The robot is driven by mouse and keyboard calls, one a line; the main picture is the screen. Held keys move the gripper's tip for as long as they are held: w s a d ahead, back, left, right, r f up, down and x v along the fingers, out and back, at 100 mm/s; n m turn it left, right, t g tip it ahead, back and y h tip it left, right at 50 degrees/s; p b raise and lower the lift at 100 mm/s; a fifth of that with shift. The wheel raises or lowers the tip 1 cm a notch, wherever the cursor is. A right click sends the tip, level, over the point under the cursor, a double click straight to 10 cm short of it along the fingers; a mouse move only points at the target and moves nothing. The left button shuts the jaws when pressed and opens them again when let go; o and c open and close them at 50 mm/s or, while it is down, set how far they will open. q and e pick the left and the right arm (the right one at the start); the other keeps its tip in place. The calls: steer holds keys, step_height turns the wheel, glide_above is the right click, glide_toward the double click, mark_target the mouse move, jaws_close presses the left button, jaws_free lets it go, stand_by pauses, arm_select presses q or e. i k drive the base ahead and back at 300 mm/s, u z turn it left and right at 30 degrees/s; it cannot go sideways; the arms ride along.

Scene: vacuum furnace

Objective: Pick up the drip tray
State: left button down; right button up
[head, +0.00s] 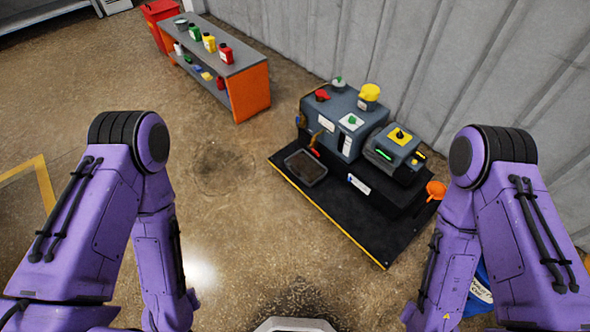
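The drip tray (305,167) is a dark, shallow, rectangular tray with a lighter rim. It lies on the left part of the black platform (367,222), in front of the grey machine (340,112). My two purple arms come in from the left and right edges and bend downward. Both are well apart from the tray. Neither gripper shows in the head view, so their fingers cannot be seen.
A grey-topped bench (228,62) with orange ends holds several bottles at the back left. A red bin (160,20) stands beside it. An orange funnel (436,189) is at the platform's right end. A corrugated wall (460,60) closes the back. Floor left of the platform is clear.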

mark_target(308, 168)
steer(key=k, duration=0.65)
steer(key=z, duration=0.4)
steer(key=i, duration=0.9)
steer(key=u, duration=0.45)
steer(key=i, duration=0.95)
steer(key=u, duration=0.8)
